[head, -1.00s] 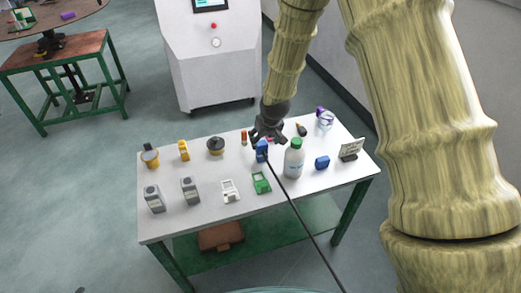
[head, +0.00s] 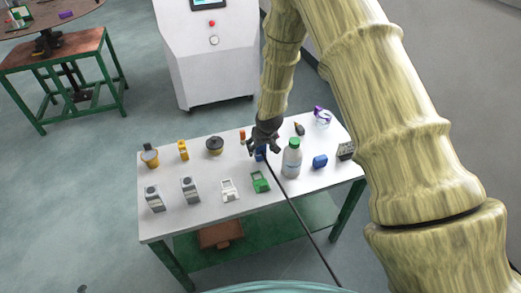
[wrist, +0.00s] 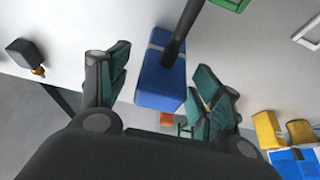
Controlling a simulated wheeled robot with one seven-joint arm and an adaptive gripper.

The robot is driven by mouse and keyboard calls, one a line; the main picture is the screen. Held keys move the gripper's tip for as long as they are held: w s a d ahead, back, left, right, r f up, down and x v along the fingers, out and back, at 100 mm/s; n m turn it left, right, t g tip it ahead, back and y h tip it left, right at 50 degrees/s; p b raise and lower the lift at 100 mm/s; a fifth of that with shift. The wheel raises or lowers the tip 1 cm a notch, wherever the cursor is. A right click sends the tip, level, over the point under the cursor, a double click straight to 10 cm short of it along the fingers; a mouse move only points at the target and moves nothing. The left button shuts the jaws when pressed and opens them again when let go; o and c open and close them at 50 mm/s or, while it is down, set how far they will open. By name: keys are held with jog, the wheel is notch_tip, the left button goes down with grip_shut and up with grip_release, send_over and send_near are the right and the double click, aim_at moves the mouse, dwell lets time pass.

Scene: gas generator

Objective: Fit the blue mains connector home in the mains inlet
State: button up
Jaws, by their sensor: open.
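The blue mains connector (wrist: 163,80) is a blue block with a light band and a black cable (wrist: 180,35) leaving it. In the wrist view it lies between the two spread fingers of my gripper (wrist: 160,92), with gaps on both sides. In the head view my gripper (head: 263,143) is over the white table, and the connector (head: 260,155) is partly hidden under it. The cable runs from there toward the lower right, across the table's front edge. I cannot pick out the mains inlet for sure in either view.
A green item (head: 260,182) lies in front, and several grey and yellow items stand left. A white cabinet (head: 210,70) stands behind.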

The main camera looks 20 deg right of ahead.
jog(key=shift+w+f, duration=0.1)
jog(key=shift+f, duration=0.05)
jog(key=c, duration=1.3)
